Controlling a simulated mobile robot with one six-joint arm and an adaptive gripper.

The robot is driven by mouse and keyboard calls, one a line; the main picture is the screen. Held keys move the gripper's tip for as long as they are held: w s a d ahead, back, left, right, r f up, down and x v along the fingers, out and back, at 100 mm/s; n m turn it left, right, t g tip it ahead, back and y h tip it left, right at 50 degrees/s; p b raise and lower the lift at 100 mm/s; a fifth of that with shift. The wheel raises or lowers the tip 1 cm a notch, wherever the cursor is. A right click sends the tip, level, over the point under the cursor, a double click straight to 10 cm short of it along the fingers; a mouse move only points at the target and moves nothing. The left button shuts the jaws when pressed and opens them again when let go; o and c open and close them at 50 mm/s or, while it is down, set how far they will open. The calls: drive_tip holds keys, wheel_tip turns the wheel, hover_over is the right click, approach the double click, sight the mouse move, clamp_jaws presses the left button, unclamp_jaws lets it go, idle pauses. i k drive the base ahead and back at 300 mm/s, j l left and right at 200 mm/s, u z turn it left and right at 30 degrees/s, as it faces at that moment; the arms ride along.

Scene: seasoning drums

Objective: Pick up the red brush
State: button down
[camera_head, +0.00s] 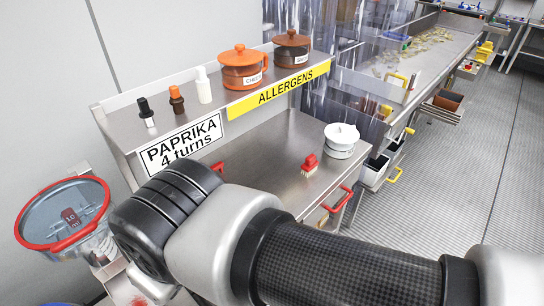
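The red brush (310,165) lies on the lower steel counter, near its front edge and to the left of a white lidded pot. It has a red top and pale bristles on its lower side. My arm crosses the lower part of the view, in front of the counter and below the brush. My gripper is not visible; only the black and grey arm links show. Nothing is seen touching the brush.
A white lidded pot (341,140) stands right of the brush. The upper shelf holds an orange pot (242,68), a brown pot (292,49) and three grinders. A red-rimmed clear drum (64,238) is at the left. Red handles (338,200) project from the counter front.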

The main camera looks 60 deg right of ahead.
sight(311, 165)
drive_tip(key=z, duration=2.3)
drive_tip(key=u, duration=1.95)
drive_tip(key=z, duration=1.95)
drive_tip(key=i+l+u, duration=0.6)
drive_tip(key=i+l, duration=0.35)
